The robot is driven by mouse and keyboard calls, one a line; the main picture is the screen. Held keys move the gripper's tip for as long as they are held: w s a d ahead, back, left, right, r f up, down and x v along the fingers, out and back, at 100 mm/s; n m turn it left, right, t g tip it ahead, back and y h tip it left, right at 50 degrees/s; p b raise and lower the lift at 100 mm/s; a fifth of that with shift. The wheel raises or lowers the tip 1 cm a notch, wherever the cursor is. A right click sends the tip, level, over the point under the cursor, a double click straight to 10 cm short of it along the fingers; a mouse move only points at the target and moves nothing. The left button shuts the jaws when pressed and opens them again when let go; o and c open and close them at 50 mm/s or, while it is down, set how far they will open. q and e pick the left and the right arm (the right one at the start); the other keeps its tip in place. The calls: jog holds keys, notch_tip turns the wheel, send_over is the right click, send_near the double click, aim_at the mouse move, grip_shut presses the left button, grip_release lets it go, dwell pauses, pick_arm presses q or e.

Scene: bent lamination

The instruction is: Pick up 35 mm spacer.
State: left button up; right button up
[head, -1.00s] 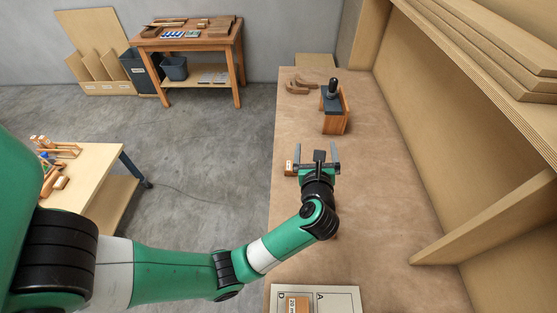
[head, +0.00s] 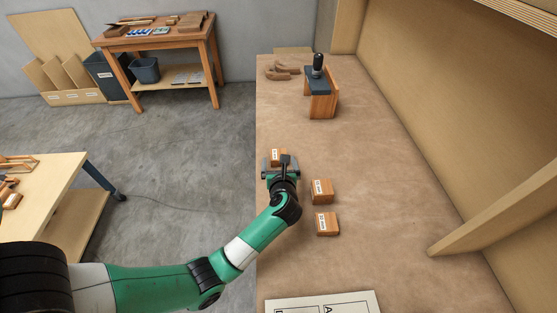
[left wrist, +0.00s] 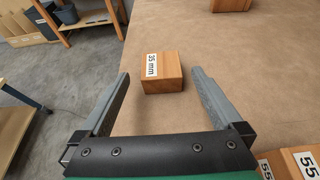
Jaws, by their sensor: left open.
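The 35 mm spacer (left wrist: 168,76) is a small wooden block with a white "35 mm" label, lying on the brown bench top near its left edge. It also shows in the head view (head: 278,153), partly hidden by my gripper. My left gripper (left wrist: 160,74) is open, with its fingertips on either side of the spacer in the wrist picture. A gap shows between the block and each finger, and nothing is held. In the head view my left gripper (head: 280,166) is over the bench's left edge. My right gripper is not in view.
Two similar wooden blocks (head: 321,191) (head: 327,224) lie right of my left arm; labels reading "55" show in the wrist view (left wrist: 306,160). A wooden block with a dark top and black knob (head: 320,98) stands farther back. A lettered white board (head: 325,304) lies in front.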

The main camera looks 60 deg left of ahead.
aim_at(279, 154)
pick_arm(q)
jog(key=b+x, duration=0.2)
jog(key=x, duration=0.3)
jog(key=shift+w+a+b, duration=0.1)
jog(key=shift+a+b, duration=0.05)
jog(key=shift+b, duration=0.15)
jog(key=shift+r, duration=0.1)
jog(key=c, duration=1.4)
jog(key=shift+r, duration=0.1)
jog(key=shift+r+p, duration=0.3)
jog(key=shift+p, duration=0.05)
jog(key=r+p, duration=0.2)
jog(key=r, duration=0.1)
jog(key=d+r+p, duration=0.1)
jog(key=shift+s+r, duration=0.2)
jog(key=shift+s, duration=0.05)
jog(key=s+a+r+p+v, duration=0.1)
jog(key=p+v, duration=0.4)
jog(key=v, duration=1)
jog(key=shift+s+a+r, duration=0.2)
jog(key=shift+a+r, duration=0.2)
jog(key=shift+r, duration=0.25)
